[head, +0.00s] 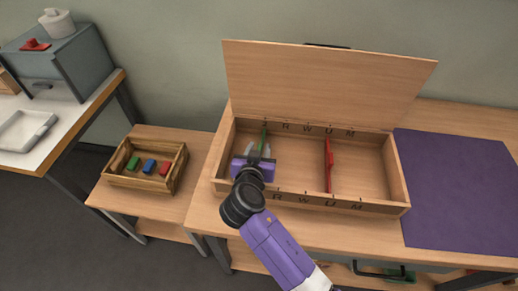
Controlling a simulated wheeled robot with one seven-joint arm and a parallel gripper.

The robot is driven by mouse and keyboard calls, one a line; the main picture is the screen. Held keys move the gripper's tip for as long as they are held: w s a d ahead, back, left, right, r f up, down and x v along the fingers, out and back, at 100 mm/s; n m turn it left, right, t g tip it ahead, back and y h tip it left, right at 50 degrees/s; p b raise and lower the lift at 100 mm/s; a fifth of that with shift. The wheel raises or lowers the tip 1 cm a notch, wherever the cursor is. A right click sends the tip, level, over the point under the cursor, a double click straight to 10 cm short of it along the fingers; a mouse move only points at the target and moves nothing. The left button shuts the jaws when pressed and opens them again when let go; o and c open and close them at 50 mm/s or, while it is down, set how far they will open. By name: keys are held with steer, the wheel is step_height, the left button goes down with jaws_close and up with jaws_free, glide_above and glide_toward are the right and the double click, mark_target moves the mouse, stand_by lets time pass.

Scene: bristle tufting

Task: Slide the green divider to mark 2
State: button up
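The green divider (263,138) stands upright near the left end of the open wooden box (372,206). Its upper back part shows; my gripper hides its front part. My gripper (259,151) is over the left compartment, at the divider. Its fingers point down toward the divider, but I cannot tell whether they touch or grip it. A red divider (328,165) stands upright near the middle of the box. Dark letters, R, W, U and M, run along the back and front walls.
The raised lid (325,85) stands behind the box. A purple mat (460,185) lies to the right. A small wooden tray (145,182) with green, blue and red blocks sits left. The space between the two dividers looks clear.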

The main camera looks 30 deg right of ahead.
steer(key=v, duration=0.7)
steer(key=shift+s+a+b, duration=0.2)
steer(key=shift+s+b, duration=0.1)
steer(key=shift+b, duration=0.1)
steer(key=shift+w+a+r, duration=0.1)
steer(key=shift+w+r, duration=0.05)
steer(key=w+a+r+n+t+y, duration=0.3)
steer(key=a+n, duration=0.1)
steer(key=a, duration=0.1)
steer(key=s+a+f+n+t+y, duration=0.1)
steer(key=s+a+n+t+y, duration=0.15)
steer(key=s+n+y, duration=0.35)
steer(key=s+d+r+m, duration=0.1)
steer(key=s+d, duration=0.2)
steer(key=s, duration=0.8)
steer(key=s+d+r+m+g, duration=0.1)
steer(key=s+d, duration=0.1)
steer(key=s, duration=0.9)
steer(key=s+d+r+h, duration=0.1)
steer(key=s+d, duration=0.2)
steer(key=s, duration=0.8)
steer(key=shift+d+m, duration=0.3)
steer(key=shift+m, duration=0.1)
